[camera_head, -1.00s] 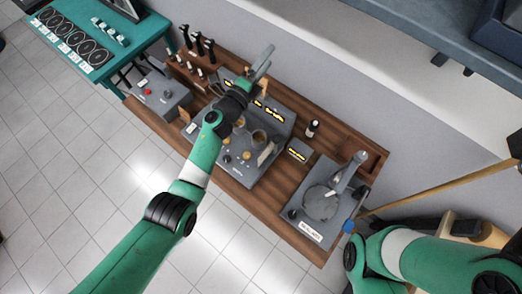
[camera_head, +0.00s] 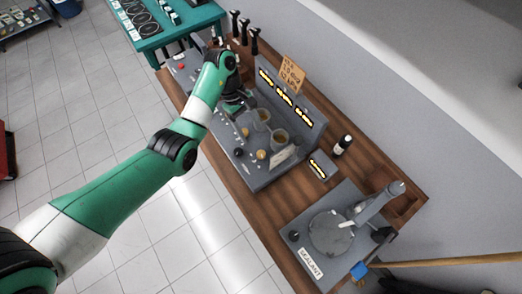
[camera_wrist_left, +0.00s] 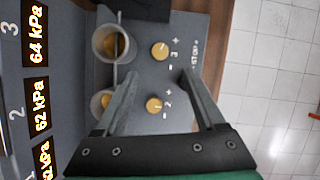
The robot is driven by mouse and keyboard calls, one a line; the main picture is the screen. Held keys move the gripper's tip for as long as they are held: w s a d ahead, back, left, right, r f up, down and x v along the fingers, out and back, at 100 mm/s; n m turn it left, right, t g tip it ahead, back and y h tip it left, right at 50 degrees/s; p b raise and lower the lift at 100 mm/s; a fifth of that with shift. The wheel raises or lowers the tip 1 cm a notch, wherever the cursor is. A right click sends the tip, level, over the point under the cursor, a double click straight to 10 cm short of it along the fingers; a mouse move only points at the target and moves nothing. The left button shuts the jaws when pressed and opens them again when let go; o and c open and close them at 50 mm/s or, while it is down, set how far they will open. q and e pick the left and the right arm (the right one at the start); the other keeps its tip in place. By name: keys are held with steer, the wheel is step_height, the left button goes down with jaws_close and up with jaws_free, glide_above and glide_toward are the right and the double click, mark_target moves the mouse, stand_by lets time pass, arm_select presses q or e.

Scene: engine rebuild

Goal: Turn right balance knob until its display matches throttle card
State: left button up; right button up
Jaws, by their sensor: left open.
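The grey balance console (camera_head: 258,178) stands on the wooden bench with several brass knobs. In the left wrist view, the brass knob marked 3 (camera_wrist_left: 160,50) lies beyond my fingertips, and the knob marked 2 (camera_wrist_left: 154,105) lies between my fingers. Display 3 (camera_wrist_left: 36,46) reads 64 kPa, display 2 (camera_wrist_left: 36,107) reads 62 kPa, and display 1 (camera_wrist_left: 47,158) is partly cut off. A tan card (camera_head: 292,75) stands behind the displays; its writing is too small to read. My left gripper (camera_wrist_left: 160,75) is open and empty over the console. My right gripper is out of view.
Two round cups (camera_head: 279,138) stand between the knobs and displays. A small dark bottle (camera_head: 342,145) and a sealant station (camera_head: 330,232) are to the right. Several black-handled tools (camera_head: 244,30) stand at the back left.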

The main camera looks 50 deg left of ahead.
mark_target(261, 153)
arm_select(q)
steer(key=b+x, duration=0.1)
steer(key=x, duration=0.9)
steer(key=shift+d, duration=0.1)
jaws_close()
steer(key=shift+s+r, duration=0.1)
steer(key=shift+r, duration=0.1)
steer(key=n+p, duration=0.2)
steer(key=p, duration=0.1)
steer(key=n+t+p, duration=0.1)
steer(key=p, duration=0.2)
steer(key=shift+s+d+r+n, duration=0.1)
steer(key=shift+s+r+n, duration=0.1)
steer(key=shift+n, duration=0.2)
steer(key=shift+f+t+p, duration=0.15)
steer(key=shift+t+p, duration=0.15)
steer(key=shift+w+f+n, duration=0.1)
steer(key=shift+f+n, duration=0.1)
steer(key=shift+n, duration=0.1)
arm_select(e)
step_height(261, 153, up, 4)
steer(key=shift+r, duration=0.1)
